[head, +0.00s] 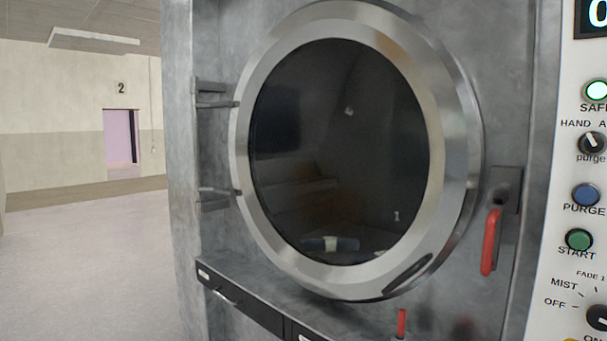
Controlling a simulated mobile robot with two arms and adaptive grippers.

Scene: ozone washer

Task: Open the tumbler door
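The round tumbler door (459,160) fills the middle of the head view, with a wide metal ring around a dark glass window (340,150). It looks shut against the grey machine front. Its hinges (213,99) are on the left side. A red handle (491,241) hangs down from a dark bracket (503,186) to the right of the door's lower edge. A dark slot-like recess (408,272) sits on the ring at lower right. Neither of my grippers is in view.
A control panel (548,318) with buttons and knobs stands at the right. A ledge with dark drawers (240,300) juts out below the door. A smaller red lever (401,322) stands at the bottom. Open floor (90,270) lies to the left, with a doorway (120,140) beyond.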

